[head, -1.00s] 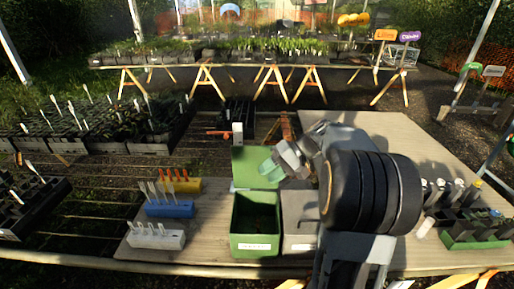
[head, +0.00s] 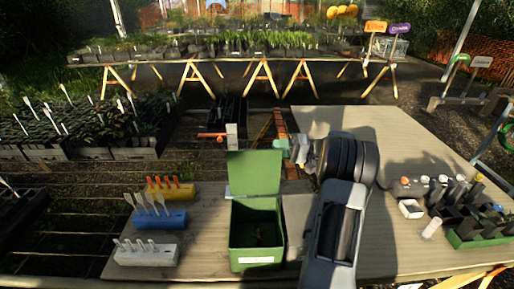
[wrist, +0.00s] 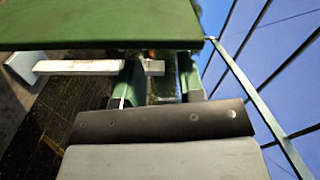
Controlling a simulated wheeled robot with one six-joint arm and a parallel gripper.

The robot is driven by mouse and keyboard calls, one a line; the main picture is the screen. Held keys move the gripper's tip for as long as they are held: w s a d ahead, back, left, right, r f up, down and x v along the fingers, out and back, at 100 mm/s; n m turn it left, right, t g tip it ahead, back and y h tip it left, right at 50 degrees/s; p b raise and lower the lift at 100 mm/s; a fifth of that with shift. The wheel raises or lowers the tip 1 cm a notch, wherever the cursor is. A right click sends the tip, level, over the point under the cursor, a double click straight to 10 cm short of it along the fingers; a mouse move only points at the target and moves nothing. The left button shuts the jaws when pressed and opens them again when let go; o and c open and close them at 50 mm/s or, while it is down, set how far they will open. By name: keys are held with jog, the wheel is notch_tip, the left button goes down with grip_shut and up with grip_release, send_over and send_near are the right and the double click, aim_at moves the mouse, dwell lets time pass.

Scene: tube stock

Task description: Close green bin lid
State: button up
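The green bin (head: 257,258) stands on the table, open at the top, with a small orange item inside. Its green lid (head: 254,172) stands upright at the bin's far side. My gripper (head: 282,145) is at the lid's upper right corner; I cannot tell whether it touches.
My arm partly hides a grey bin (head: 297,222) right of the green one. White (head: 146,257), blue (head: 160,221) and yellow (head: 171,191) racks stand at left. A black rack (head: 455,212) and green tray (head: 475,236) are at right. A white post (head: 232,136) stands behind the lid.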

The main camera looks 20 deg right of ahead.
jog(key=p, duration=0.1)
send_over(254, 170)
jog(key=w+d, duration=0.3)
jog(key=w, duration=0.1)
jog(key=shift+s+a, duration=0.1)
jog(key=shift+s, duration=0.15)
grip_shut()
jog(key=shift+f, duration=0.1)
